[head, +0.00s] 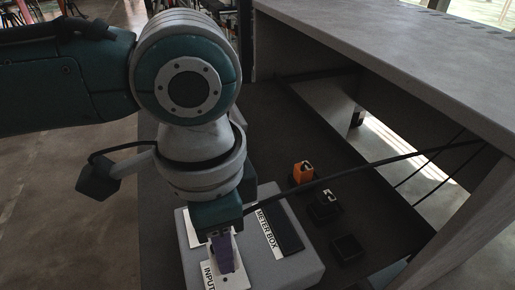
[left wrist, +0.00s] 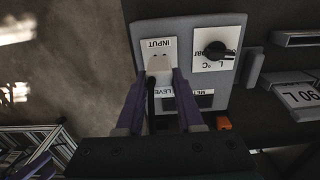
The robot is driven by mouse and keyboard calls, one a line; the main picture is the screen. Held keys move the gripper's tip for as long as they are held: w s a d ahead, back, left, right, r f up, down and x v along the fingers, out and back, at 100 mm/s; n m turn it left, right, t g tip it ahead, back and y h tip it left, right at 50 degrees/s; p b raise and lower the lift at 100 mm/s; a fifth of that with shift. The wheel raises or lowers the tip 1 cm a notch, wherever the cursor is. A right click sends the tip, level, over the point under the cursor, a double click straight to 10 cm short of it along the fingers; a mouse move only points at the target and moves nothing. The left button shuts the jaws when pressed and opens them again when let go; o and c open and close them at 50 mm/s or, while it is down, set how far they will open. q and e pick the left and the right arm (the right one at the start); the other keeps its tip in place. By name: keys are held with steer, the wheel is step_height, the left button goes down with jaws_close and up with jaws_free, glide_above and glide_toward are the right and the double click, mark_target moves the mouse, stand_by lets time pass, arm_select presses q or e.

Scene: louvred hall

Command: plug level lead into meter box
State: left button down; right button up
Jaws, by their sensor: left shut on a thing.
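The grey meter box (head: 305,262) lies under my left gripper. It also shows in the left wrist view (left wrist: 146,32), with a white INPUT plate (left wrist: 157,45). My left gripper (head: 224,262) has purple fingers, shut on the level lead's pale plug (left wrist: 159,66). The plug overlaps the lower part of the INPUT plate, close to small dark holes. I cannot tell whether it touches the plate or is in it. The black lead (head: 375,164) runs from the gripper toward the right. My right gripper is not in view.
An orange plug (head: 303,173) stands in a dark holder on the shelf. Another dark holder (head: 324,210) and an empty-looking black one (head: 347,247) are nearby. A grey tabletop (head: 400,60) overhangs at right. A black knob (left wrist: 216,51) rises from the box beside the INPUT plate.

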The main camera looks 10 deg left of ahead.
arm_select(q)
steer(key=shift+s+a+f, duration=0.1)
steer(key=shift+a+f, duration=0.05)
steer(key=shift+f, duration=0.15)
steer(key=shift+f+b, duration=0.55)
steer(key=shift+f, duration=0.7)
steer(key=c, duration=0.9)
jaws_free()
steer(key=shift+o, duration=1.4)
steer(key=shift+s+a, duration=0.15)
steer(key=shift+a, duration=0.1)
steer(key=shift+o, duration=0.7)
steer(key=shift+d+r, duration=0.1)
steer(key=shift+d, duration=0.1)
